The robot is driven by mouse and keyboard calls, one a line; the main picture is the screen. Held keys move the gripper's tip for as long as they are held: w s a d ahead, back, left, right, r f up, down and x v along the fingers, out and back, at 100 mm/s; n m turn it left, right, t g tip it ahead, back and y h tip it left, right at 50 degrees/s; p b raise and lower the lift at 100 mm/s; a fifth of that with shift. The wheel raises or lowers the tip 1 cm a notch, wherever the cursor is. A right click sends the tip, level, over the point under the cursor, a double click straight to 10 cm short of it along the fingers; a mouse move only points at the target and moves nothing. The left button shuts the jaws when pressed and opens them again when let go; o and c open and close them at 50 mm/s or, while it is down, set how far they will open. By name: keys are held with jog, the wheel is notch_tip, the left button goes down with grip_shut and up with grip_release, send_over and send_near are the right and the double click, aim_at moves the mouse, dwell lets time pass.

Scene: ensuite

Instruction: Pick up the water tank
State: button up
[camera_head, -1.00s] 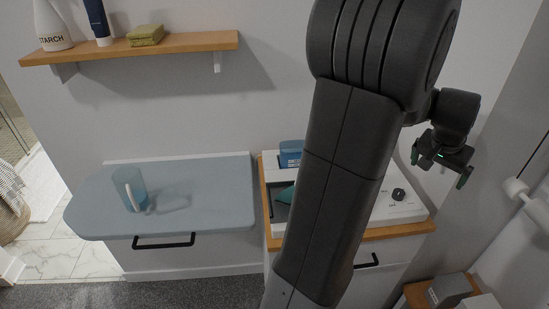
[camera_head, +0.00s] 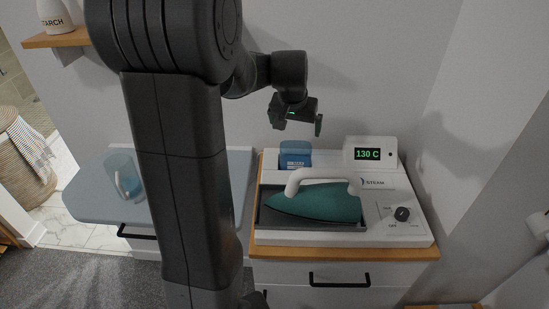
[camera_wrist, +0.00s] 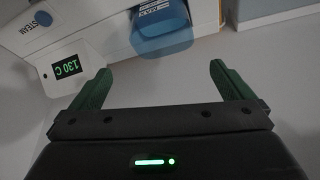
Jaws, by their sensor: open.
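The water tank (camera_head: 295,155) is a translucent blue container with a white label. It sits at the back left of the white steam station (camera_head: 340,236), behind the iron. In the wrist view the water tank (camera_wrist: 160,32) shows upside down at the top, beyond the gap between the fingers. My gripper (camera_head: 297,124) hangs in the air above the tank, apart from it. In the wrist view my gripper (camera_wrist: 162,82) has its two green fingers spread wide with nothing between them.
A teal iron (camera_head: 318,203) with a white handle rests on the station in front of the tank. A display (camera_head: 370,154) reading 130 C stands to the right. A clear jug (camera_head: 124,178) stands on the blue-grey board (camera_head: 95,200) at left. A wall is close behind.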

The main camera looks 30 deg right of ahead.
send_near(296, 150)
notch_tip(296, 150, down, 2)
jog(key=shift+s+p+x, duration=0.2)
jog(key=shift+p+x, duration=0.45)
jog(key=shift+x, duration=0.75)
jog(key=shift+s+p+x, duration=0.2)
jog(key=shift+p+x, duration=0.4)
jog(key=shift+x, duration=0.8)
jog(key=shift+f, duration=0.1)
jog(key=shift+c, duration=0.2)
jog(key=c, duration=0.9)
